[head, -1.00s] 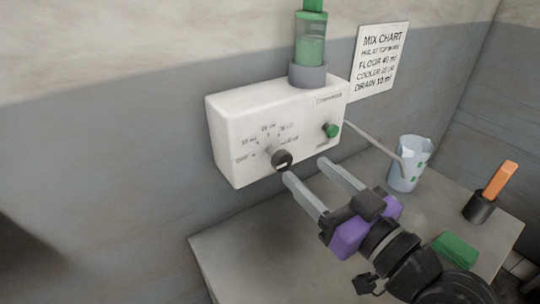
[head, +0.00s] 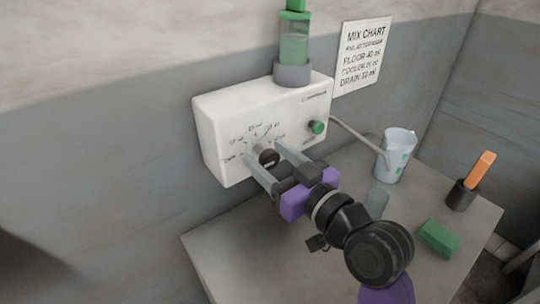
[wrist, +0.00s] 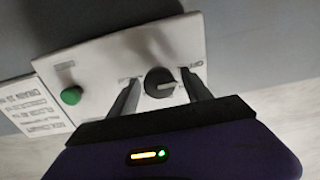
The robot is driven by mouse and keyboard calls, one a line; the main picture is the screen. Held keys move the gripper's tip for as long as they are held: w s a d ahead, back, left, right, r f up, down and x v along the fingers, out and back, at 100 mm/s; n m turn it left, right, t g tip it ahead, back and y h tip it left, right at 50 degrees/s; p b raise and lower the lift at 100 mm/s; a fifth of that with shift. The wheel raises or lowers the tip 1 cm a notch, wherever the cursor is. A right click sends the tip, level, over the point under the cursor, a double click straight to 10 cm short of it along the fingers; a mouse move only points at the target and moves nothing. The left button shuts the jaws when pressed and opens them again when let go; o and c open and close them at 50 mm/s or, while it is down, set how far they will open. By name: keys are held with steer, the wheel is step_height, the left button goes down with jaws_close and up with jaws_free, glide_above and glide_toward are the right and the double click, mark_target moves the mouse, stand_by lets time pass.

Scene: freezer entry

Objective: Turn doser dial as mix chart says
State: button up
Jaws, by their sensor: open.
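The white doser box (head: 222,118) is on the wall, with a black dial (head: 268,157) low on its front and printed marks around it. In the wrist view the dial (wrist: 159,82) sits between my two fingers, with a light pointer line on it. My gripper (head: 262,166) is open, its fingers on either side of the dial with gaps. A green button (head: 317,127) is right of the dial. The mix chart (head: 362,55) on the wall reads floor 40 ml and drain 10 ml; the cooler line is blurred.
A green bottle (head: 294,45) stands in the doser's top. A spout leads to a clear jug (head: 397,155) on the table (head: 225,250). A clear cup (head: 376,202), green block (head: 438,238) and black holder with an orange handle (head: 482,170) are to the right.

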jaws_close()
steer(key=shift+m, duration=0.4)
steer(key=m+p, duration=0.2)
steer(key=m, duration=0.1)
steer(key=shift+d+m+p, duration=0.1)
steer(key=shift+m+p, duration=1.25)
steer(key=shift+m, duration=1.15)
steer(key=shift+f, duration=0.1)
jaws_free()
